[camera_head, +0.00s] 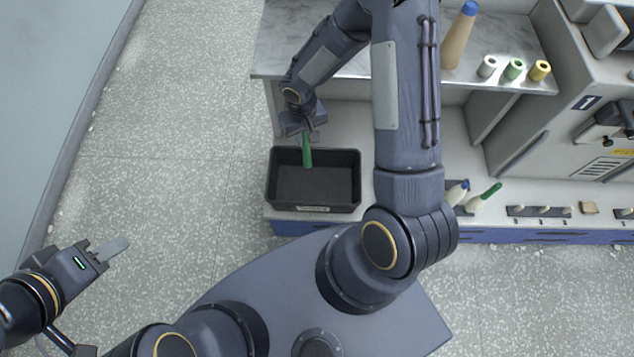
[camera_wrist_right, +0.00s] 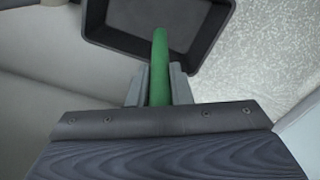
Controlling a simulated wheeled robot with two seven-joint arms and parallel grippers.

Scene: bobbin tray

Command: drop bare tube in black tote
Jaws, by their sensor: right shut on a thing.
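The bare tube (camera_head: 307,155) is green and slim. My right gripper (camera_head: 305,134) is shut on it, and it hangs down over the black tote (camera_head: 341,207). In the right wrist view the tube (camera_wrist_right: 159,62) stands between the two fingers of the right gripper (camera_wrist_right: 158,85), its far end overlapping the tote (camera_wrist_right: 112,37). The tote floor that shows is empty. Whether the tube touches the tote cannot be told. My left gripper (camera_head: 117,246) is at the lower left, over the floor and far from the tote; whether its fingers are apart is unclear.
A shelf (camera_head: 345,62) above carries a tan cone with a blue tip (camera_head: 458,38) and small white, green and yellow spools (camera_head: 514,69). Right of the tote are white bobbins on green and blue tubes (camera_head: 483,198) and a machine (camera_head: 590,110). Open floor (camera_head: 170,150) lies left.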

